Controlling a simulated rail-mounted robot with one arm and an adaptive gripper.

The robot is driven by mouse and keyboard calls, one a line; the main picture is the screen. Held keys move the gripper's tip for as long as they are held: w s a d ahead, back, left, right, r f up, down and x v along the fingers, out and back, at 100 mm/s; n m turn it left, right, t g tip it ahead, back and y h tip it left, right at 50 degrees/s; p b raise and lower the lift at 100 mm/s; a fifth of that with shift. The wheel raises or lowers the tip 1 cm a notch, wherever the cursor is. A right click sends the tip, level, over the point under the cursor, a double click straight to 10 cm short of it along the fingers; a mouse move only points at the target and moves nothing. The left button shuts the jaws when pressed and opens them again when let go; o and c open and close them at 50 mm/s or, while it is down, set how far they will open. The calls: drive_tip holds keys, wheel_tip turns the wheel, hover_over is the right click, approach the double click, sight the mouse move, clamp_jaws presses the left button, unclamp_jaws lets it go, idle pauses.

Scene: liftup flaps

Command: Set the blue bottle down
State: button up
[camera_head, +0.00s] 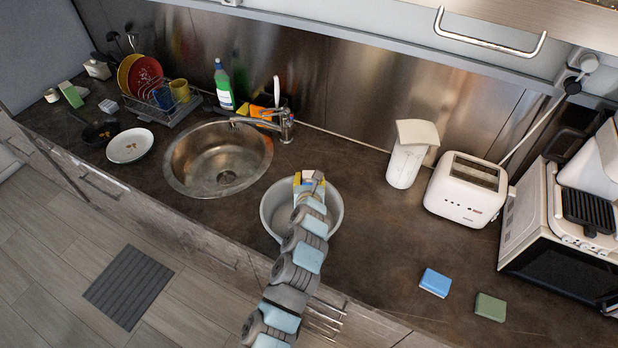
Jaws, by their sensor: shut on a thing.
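My gripper (309,187) is over the grey round basin (269,215), at the end of my arm, which reaches up from the bottom of the head view. It is shut on a small white thing with yellow and red parts (307,174), which shows just past the arm. My arm covers most of it, so I cannot tell whether it is the blue bottle or whether it touches the basin. No clearly blue bottle shows. A green bottle with a white label (223,86) stands upright behind the sink.
The steel sink (190,165) and tap (286,127) are left of the basin. A white dispenser (408,155), toaster (467,188) and microwave (560,225) stand to the right. Blue (435,282) and green (490,307) sponges lie in front. The counter (375,235) between basin and sponges is clear.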

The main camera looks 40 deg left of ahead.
sight(309, 182)
drive_tip(key=o, duration=1.2)
drive_tip(key=shift+f, duration=0.1)
drive_tip(key=shift+s+d+r, duration=0.1)
drive_tip(key=shift+s+r, duration=0.15)
drive_tip(key=v, duration=0.4)
drive_tip(key=shift+d+r, duration=0.1)
drive_tip(key=v, duration=0.7)
drive_tip(key=shift+d, duration=0.1)
